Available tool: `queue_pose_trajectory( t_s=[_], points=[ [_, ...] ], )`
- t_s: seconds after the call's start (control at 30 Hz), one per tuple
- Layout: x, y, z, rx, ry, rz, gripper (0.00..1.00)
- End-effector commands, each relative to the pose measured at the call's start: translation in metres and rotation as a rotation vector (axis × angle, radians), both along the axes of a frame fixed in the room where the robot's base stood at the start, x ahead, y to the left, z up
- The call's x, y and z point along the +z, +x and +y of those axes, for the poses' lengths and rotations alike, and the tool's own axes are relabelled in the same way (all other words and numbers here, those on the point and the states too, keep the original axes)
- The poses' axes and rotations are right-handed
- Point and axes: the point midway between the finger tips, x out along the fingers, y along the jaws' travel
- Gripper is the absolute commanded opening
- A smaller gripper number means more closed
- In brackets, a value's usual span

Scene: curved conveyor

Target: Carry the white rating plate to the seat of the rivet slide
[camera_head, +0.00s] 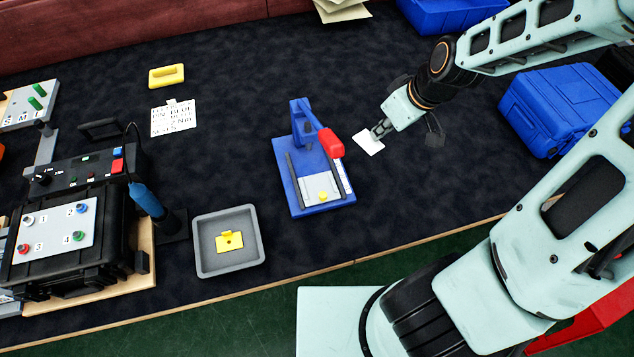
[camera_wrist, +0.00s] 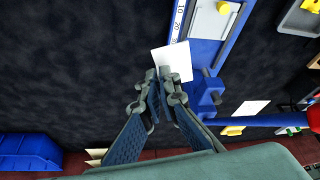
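The white rating plate (camera_head: 368,142) is held at the tips of my gripper (camera_head: 383,128), to the right of the blue rivet press. It also shows in the wrist view (camera_wrist: 173,62), between the fingertips (camera_wrist: 168,75), which are closed on its near edge. The blue press (camera_head: 316,180) has a red handle (camera_head: 330,142) and a sliding bed with a pale seat (camera_head: 319,187) and a yellow knob (camera_head: 323,196) at its front. In the wrist view the seat (camera_wrist: 212,20) lies beyond the plate, up and to the right. I cannot tell the plate's exact height above the table.
A grey tray (camera_head: 228,268) with a yellow part (camera_head: 229,241) stands left of the press. A printed sheet (camera_head: 173,118) and a yellow block (camera_head: 166,76) lie behind it. Blue bins (camera_head: 560,107) stand at the right. The dark mat between plate and press is clear.

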Motion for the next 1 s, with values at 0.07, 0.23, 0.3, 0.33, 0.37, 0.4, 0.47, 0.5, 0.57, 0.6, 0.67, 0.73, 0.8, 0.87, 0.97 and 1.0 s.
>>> queue_pose_trajectory(
  t_s=[0.07, 0.23, 0.3, 0.33, 0.37, 0.4, 0.47, 0.5, 0.57, 0.6, 0.67, 0.73, 0.8, 0.87, 0.97, 1.0],
  points=[
    [-0.005, -0.010, 0.000, 0.112, 0.006, 0.003, 0.00],
    [-0.016, -0.032, 0.005, 0.409, 0.006, 0.002, 0.00],
    [-0.020, -0.042, 0.008, 0.546, 0.005, 0.002, 0.00],
    [-0.021, -0.046, 0.010, 0.608, 0.004, 0.002, 0.00],
    [-0.022, -0.050, 0.011, 0.669, 0.003, 0.001, 0.00],
    [-0.024, -0.056, 0.013, 0.748, 0.003, 0.001, 0.00],
    [-0.026, -0.064, 0.016, 0.859, 0.002, 0.001, 0.00],
    [-0.026, -0.069, 0.018, 0.928, 0.000, 0.001, 0.00],
    [-0.027, -0.075, 0.021, 1.018, -0.001, 0.001, 0.00],
    [-0.027, -0.078, 0.022, 1.067, -0.002, 0.000, 0.00],
    [-0.027, -0.083, 0.024, 1.125, -0.002, 0.001, 0.00],
    [-0.028, -0.086, 0.026, 1.173, -0.003, 0.000, 0.00],
    [-0.029, -0.086, 0.029, 1.198, -0.002, 0.001, 0.00],
    [-0.032, -0.083, 0.034, 1.207, -0.001, 0.000, 0.00],
    [-0.039, -0.074, 0.045, 1.210, -0.001, -0.001, 0.00],
    [-0.042, -0.069, 0.051, 1.210, -0.002, -0.002, 0.00]
  ],
)
